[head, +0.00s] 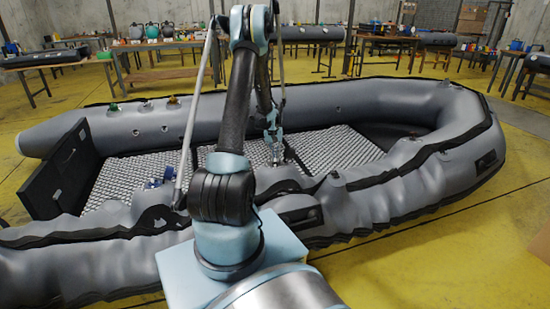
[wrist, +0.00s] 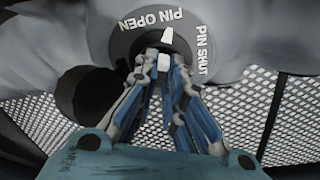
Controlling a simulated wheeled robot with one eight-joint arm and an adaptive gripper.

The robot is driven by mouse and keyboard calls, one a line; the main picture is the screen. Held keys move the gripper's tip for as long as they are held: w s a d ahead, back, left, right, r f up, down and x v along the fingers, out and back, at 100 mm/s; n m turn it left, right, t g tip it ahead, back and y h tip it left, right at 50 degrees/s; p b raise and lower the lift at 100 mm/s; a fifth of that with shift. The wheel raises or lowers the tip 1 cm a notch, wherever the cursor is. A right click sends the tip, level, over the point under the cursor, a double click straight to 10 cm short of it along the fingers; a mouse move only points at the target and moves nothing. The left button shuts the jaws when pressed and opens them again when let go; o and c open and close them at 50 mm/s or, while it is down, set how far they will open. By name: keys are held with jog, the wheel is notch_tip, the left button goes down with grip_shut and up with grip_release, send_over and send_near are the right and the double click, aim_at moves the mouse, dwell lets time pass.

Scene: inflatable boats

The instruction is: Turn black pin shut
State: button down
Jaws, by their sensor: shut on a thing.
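In the wrist view, a dark round valve face (wrist: 125,40) sits on the grey boat tube, with white "PIN OPEN" (wrist: 151,20) and "PIN SHUT" (wrist: 202,50) lettering. A white pointer mark (wrist: 167,35) stands at its upper middle, between the two labels. My gripper (wrist: 163,65) is shut on the black pin at the centre of the face; the fingertips hide most of the pin. In the head view my gripper (head: 276,152) is inside the grey inflatable boat (head: 400,200), by the near tube; the valve is hidden there.
The boat has a grey mesh floor (head: 330,148) and a dark transom board (head: 62,172) at the left. Several valves with coloured parts (head: 145,105) line the far tube. Workbenches (head: 165,75) with goods stand behind; yellow floor lies around.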

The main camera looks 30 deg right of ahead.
jog(key=m, duration=0.4)
jog(key=m+g, duration=0.1)
jog(key=m, duration=0.1)
jog(key=shift+w+a+h, duration=0.25)
jog(key=shift+a+h, duration=0.05)
jog(key=shift+h, duration=0.1)
jog(key=m+g, duration=0.1)
jog(key=m, duration=0.5)
jog(key=shift+w, duration=0.2)
jog(key=shift+m, duration=0.4)
jog(key=c, duration=1.7)
grip_release()
jog(key=shift+d, duration=0.1)
jog(key=v, duration=1.1)
jog(key=shift+w+r, duration=0.3)
jog(key=shift+a, duration=0.25)
